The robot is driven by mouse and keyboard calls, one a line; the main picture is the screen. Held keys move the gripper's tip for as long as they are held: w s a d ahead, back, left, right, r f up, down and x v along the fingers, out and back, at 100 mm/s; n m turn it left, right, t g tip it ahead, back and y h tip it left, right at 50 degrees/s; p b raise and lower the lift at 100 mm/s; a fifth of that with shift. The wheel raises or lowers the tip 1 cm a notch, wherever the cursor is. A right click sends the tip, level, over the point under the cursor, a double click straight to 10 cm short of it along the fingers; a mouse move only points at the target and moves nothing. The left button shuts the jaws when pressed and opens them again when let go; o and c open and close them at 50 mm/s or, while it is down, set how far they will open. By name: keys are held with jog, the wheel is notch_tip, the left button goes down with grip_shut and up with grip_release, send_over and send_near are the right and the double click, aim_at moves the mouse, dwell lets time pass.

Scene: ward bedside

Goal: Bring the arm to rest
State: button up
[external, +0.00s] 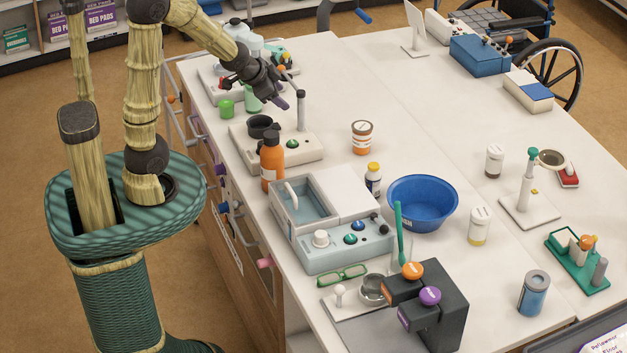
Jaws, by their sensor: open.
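My gripper (281,86) is at the upper left of the external view, at the end of my arm. It is above the far left part of the white table (330,80), over the back of a white device with a dark cup ring. Its jaws are open, and I see nothing held between them. A green-capped pale bottle (253,98) stands just left of and below the gripper, partly hidden by it. I cannot tell whether they touch.
Near the gripper are a green cup (227,108), a grey upright post (301,110) and an orange bottle (271,160). A blue basin (422,203) and a lidded bath device (304,204) stand nearer the middle. The table's far middle is clear.

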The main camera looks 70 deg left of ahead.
jog(key=s+d+r+n+g+h+p, duration=0.2)
jog(key=s+d+r+g+p, duration=0.2)
jog(key=s+d+p, duration=0.5)
notch_tip(320, 180, up, 2)
jog(key=d+p, duration=0.1)
jog(key=d, duration=0.2)
jog(key=shift+s+r+g, duration=0.15)
jog(key=shift+g, duration=0.25)
